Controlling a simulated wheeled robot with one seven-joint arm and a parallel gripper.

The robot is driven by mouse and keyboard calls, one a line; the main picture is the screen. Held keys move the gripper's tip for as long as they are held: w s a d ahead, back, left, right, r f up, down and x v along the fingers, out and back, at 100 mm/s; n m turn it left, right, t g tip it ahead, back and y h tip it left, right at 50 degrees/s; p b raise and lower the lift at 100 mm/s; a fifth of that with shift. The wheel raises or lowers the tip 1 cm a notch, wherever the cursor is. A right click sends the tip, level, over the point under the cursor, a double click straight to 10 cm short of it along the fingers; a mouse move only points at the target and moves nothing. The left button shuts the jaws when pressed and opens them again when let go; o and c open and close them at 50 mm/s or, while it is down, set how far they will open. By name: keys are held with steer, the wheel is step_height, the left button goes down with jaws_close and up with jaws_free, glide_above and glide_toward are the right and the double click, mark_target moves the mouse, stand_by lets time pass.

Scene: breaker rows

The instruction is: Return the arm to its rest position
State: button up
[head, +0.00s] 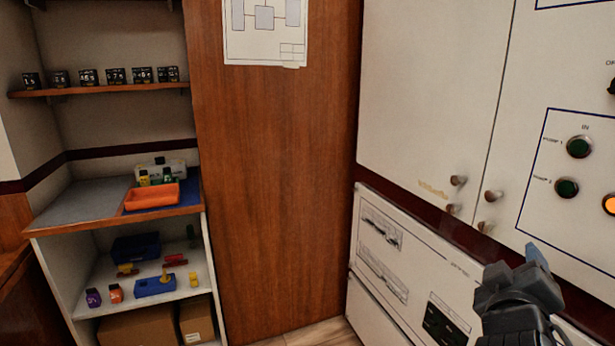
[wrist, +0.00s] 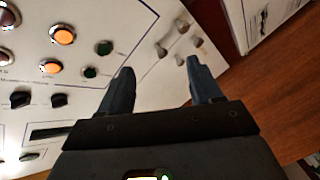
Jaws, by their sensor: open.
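My gripper (wrist: 158,75) is open in the wrist view, with two dark blue-grey fingers apart and nothing between them. In the head view my gripper (head: 537,262) is at the lower right, in front of the white cabinet panel (head: 430,80). Beyond the fingers in the wrist view is the white panel with cabinet knobs (wrist: 178,38). I cannot tell the exact gap between the fingertips and the panel.
Green buttons (head: 579,147) and an orange lamp (head: 609,203) sit on the panel at right. A shelf with an orange tray (head: 152,197), a blue bin (head: 136,247) and small coloured items stands at left. A wooden panel (head: 280,170) lies between.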

steer(key=s+a+f+n+t+y, duration=0.1)
steer(key=s+a+f+y, duration=0.3)
steer(key=s+f, duration=0.45)
steer(key=s+a+f+n+y, duration=0.1)
steer(key=s+a+f+y, duration=0.3)
steer(key=s+f, duration=0.45)
steer(key=s+a+r+m+y, duration=0.1)
steer(key=s+a+r+m, duration=0.1)
steer(key=s, duration=1)
steer(key=s+a+r+m+y, duration=0.1)
steer(key=s+r+m, duration=0.2)
steer(key=s, duration=0.9)
steer(key=shift+s+a+r, duration=0.25)
steer(key=shift+a+r, duration=0.1)
steer(key=shift+r, duration=0.2)
